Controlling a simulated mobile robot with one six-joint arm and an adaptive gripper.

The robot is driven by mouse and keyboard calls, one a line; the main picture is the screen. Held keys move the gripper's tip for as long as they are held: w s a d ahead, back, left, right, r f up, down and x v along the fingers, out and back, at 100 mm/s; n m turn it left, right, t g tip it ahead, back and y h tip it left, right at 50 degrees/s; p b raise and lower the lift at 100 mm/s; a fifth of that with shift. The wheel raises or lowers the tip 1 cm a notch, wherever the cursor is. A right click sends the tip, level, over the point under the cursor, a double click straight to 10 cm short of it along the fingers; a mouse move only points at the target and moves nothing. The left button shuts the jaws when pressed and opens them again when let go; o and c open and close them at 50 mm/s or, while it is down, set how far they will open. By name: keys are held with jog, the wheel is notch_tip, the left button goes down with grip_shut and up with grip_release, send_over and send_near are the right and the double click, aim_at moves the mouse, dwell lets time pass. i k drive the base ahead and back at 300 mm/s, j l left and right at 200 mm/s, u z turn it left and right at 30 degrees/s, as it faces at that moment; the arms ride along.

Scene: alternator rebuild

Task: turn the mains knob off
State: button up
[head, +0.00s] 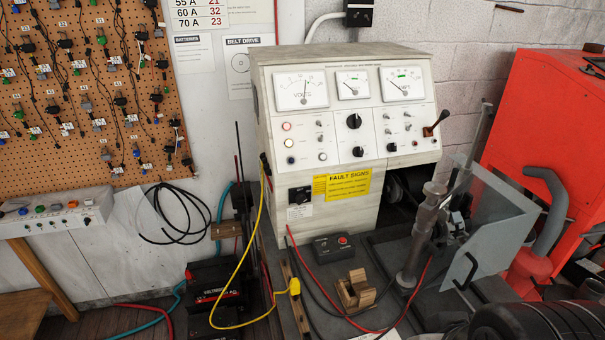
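The test bench (262,120) stands against the wall with a sloped panel of gauges and controls. A black rotary knob (299,195) sits low on its left front, above a small white label too small to read; it may be the mains knob. Other black knobs are on the sloped panel, one in the upper middle (354,121), one below it (358,152) and a smaller one to the right (391,147). I cannot read their markings or settings. A round lamp (287,127) at the panel's left looks pale orange. My gripper is not in view.
A yellow cable (262,210) hangs left of the low knob. A yellow fault sign (349,186) is right of it. A grey clamp column (421,240), a clear guard (495,215) and a red cabinet (550,120) crowd the right. A black control box (333,246) lies in front.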

aim_at(300, 199)
jog(key=k+j+u, duration=0.1)
jog(key=j+u, duration=0.8)
jog(key=u, duration=0.15)
jog(key=k, duration=0.05)
